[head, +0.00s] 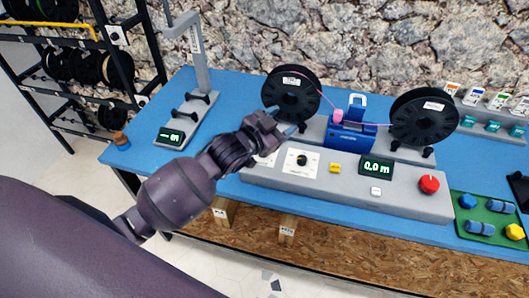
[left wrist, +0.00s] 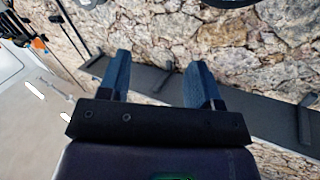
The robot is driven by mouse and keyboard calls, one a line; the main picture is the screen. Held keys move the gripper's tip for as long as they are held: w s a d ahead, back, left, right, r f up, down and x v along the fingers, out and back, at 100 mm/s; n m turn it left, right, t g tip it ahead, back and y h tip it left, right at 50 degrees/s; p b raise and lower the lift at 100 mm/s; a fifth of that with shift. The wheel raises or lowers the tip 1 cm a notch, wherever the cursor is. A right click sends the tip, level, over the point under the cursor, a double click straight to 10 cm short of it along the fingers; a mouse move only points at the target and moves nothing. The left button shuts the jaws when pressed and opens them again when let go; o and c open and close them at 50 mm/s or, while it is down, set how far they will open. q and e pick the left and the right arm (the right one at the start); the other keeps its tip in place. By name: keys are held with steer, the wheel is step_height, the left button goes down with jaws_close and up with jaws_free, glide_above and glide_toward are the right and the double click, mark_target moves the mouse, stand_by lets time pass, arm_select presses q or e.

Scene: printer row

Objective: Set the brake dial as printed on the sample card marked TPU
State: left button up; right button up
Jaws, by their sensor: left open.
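A black round dial (head: 302,159) sits on a white plate on the front of the grey winding machine (head: 330,190). Its setting is too small to read. Another white plate (head: 267,159) left of it is partly hidden by my left arm. Several sample cards (head: 476,93) with coloured marks stand at the back right; I cannot read which is TPU. My left gripper (head: 288,130) is open and empty, above and behind the dial, in front of the left black spool (head: 291,93). Its two blue fingers stand apart in the left wrist view (left wrist: 160,80).
The machine also carries a right spool (head: 423,116), a blue unit (head: 350,135), a display reading 0.0 m (head: 376,166) and a red knob (head: 429,184). A scale with a post (head: 197,60) stands left. A green tray (head: 488,220) lies right. Blue table (head: 215,133) shows between scale and machine.

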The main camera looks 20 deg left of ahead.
arm_select(q)
steer(key=w+d+r+m+g+b, duration=0.2)
steer(key=w+m+g+b, duration=0.15)
steer(key=w, duration=0.25)
steer(key=w+d+r+m+g+b, duration=0.2)
steer(key=w+b, duration=0.2)
steer(key=w, duration=0.2)
steer(key=s+a+f+n+g+y+b, duration=0.25)
steer(key=s+a+f+g+y, duration=0.35)
steer(key=s+a+f+g, duration=0.4)
steer(key=shift+m+g, duration=0.25)
steer(key=shift+m, duration=0.05)
steer(key=f, duration=0.2)
steer(key=f+b, duration=0.1)
steer(key=f, duration=0.2)
steer(key=f+b, duration=0.1)
steer(key=f, duration=0.2)
steer(key=shift+w, duration=0.4)
steer(key=shift+f+b, duration=0.4)
steer(key=shift+f, duration=0.15)
arm_select(e)
step_height(320, 180, down, 13)
steer(key=s+g, duration=0.1)
steer(key=shift+s+r+g, duration=0.15)
steer(key=shift+s+g, duration=0.05)
steer(key=shift+g, duration=0.2)
steer(key=shift+a, duration=0.1)
